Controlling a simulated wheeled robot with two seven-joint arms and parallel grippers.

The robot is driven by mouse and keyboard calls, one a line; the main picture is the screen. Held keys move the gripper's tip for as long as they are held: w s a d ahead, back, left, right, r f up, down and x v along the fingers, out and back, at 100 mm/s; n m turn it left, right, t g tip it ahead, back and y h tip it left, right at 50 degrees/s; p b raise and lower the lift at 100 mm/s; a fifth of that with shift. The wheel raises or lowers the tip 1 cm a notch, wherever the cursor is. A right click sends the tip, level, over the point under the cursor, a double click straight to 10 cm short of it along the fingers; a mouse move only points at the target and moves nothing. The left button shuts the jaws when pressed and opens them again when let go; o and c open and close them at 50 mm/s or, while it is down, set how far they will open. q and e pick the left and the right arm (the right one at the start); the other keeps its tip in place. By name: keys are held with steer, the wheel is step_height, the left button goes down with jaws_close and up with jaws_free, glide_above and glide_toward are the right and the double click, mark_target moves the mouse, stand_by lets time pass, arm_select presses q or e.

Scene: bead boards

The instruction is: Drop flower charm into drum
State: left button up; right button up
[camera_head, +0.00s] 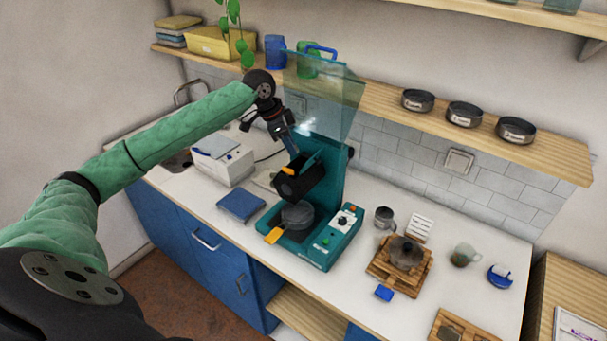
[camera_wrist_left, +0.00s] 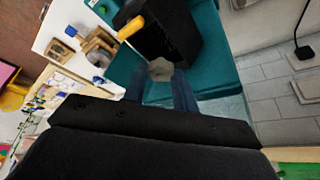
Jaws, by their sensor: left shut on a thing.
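My left gripper (camera_head: 292,148) reaches in from the left, fingers pointing down above the black drum (camera_head: 299,182) of a teal machine (camera_head: 330,200). In the left wrist view, the gripper (camera_wrist_left: 161,82) is shut on a small pale grey piece, the flower charm (camera_wrist_left: 160,69), held between its fingertips. The charm is too small to make out in the head view. The dark drum (camera_wrist_left: 168,35) with its orange handle (camera_wrist_left: 130,28) lies just beyond the fingertips. The inside of the drum is hidden. My right gripper is not in view.
A clear teal lid (camera_head: 325,95) stands raised behind the gripper. A grey round pan (camera_head: 297,215) sits below the drum. A wooden stand (camera_head: 385,268) and cups are right. Shelf (camera_head: 385,95) runs above.

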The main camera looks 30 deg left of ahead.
mark_target(299, 178)
arm_select(q)
steer(key=f, duration=0.1)
steer(key=w+f, duration=0.1)
steer(key=f, duration=0.1)
steer(key=shift+f, duration=0.3)
steer(key=shift+s+f, duration=0.35)
steer(key=shift+w+f, duration=0.1)
steer(key=shift+w, duration=0.05)
steer(key=o, duration=1)
